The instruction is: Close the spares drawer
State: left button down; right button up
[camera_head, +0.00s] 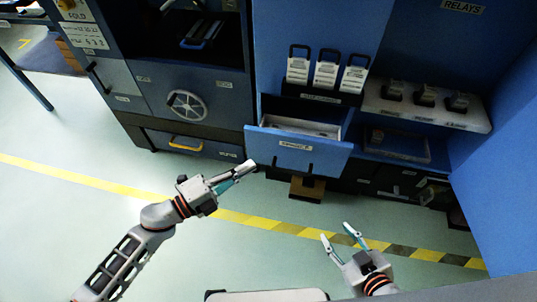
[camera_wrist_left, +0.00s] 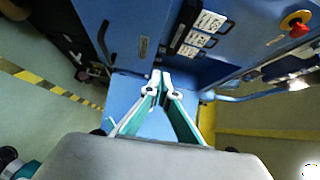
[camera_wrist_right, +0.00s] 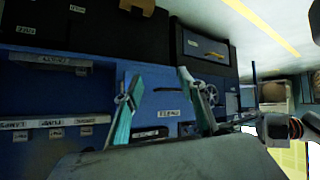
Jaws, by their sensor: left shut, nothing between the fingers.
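The spares drawer (camera_head: 298,152) stands pulled out of the blue cabinet. Its blue front carries a white label, and its pale inside shows behind the front. My left gripper (camera_head: 250,166) is shut and empty, just below and left of the drawer front's left end in the head view. Whether it touches the drawer cannot be told. In the left wrist view its fingertips (camera_wrist_left: 160,78) meet in front of a blue surface. My right gripper (camera_head: 338,238) is open and empty, lower in the head view and apart from the drawer. A labelled blue front (camera_wrist_right: 168,100) shows between its fingers in the right wrist view.
White-labelled blocks with dark handles (camera_head: 326,72) stand on a ledge above the drawer. A handwheel (camera_head: 187,105) is on the dark cabinet to the left. A small brown box (camera_head: 307,188) is low under the drawer. The pale floor with a striped line (camera_head: 270,223) is clear.

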pick_arm(q)
jog(key=f+m, duration=0.1)
send_near(292, 139)
jog(key=d, duration=0.4)
jog(key=shift+w+d+g+b, duration=0.2)
jog(key=shift+w+b, duration=0.2)
jog(key=shift+w, duration=0.2)
jog(key=shift+w+d+g+b, duration=0.25)
jog(key=shift+w+b, duration=0.1)
jog(key=shift+w, duration=0.5)
jog(key=shift+w+d+r, duration=0.1)
jog(key=shift+w+r, duration=0.05)
pick_arm(e)
jog(key=shift+w+a+r, duration=0.15)
jog(key=shift+w+a, duration=0.15)
jog(key=shift+a, duration=0.05)
pick_arm(q)
jog(key=shift+w, duration=0.1)
pick_arm(e)
jog(key=shift+d, duration=0.1)
